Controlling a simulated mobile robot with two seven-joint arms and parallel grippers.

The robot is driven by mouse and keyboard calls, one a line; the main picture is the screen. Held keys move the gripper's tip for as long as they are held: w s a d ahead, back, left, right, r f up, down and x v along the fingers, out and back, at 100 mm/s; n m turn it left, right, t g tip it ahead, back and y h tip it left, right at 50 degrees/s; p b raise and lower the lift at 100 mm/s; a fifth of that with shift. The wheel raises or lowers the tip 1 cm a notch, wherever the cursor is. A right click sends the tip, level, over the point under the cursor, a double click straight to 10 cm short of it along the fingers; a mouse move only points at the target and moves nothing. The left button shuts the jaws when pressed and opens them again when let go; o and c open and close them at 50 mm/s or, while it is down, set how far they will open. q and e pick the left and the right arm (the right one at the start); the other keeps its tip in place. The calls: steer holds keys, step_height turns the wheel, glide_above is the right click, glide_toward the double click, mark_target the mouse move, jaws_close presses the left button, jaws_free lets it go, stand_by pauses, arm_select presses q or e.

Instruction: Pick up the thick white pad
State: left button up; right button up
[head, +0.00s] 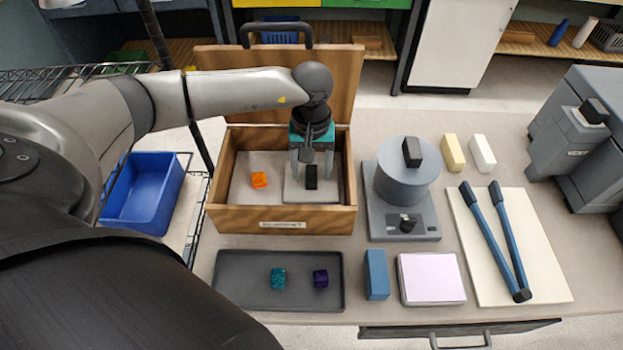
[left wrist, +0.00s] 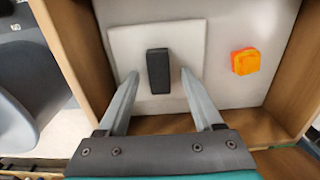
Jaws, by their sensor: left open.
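A pale, near-white square pad (head: 298,195) with a black block-shaped handle (head: 311,177) on it lies in the right part of the wooden box. The left wrist view shows the pad (left wrist: 128,48) and the handle (left wrist: 158,70) from above. My left gripper (head: 311,168) points down over the pad, open and empty. Its two fingers stand on either side of the handle, with a gap on each side in the left wrist view. I cannot tell how far the tips are above the pad. My right gripper is out of view.
An orange block (head: 259,180) lies left of the pad in the box (head: 280,219), whose walls are close around. A dark tray (head: 245,285) is in front. A grey device (head: 402,190) stands right. A blue bin (head: 146,195) is left.

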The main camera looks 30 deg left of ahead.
mark_target(312, 171)
arm_select(q)
jaws_close()
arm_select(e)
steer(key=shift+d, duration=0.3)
arm_select(q)
steer(key=shift+r, duration=0.1)
stand_by(0.4)
steer(key=shift+r, duration=0.55)
step_height(312, 171, up, 10)
steer(key=r, duration=0.1)
steer(key=s+d+b, duration=0.1)
steer(key=s+d, duration=1)
steer(key=s, duration=0.2)
steer(key=shift+s+d+b, duration=0.3)
steer(key=shift+b, duration=0.1)
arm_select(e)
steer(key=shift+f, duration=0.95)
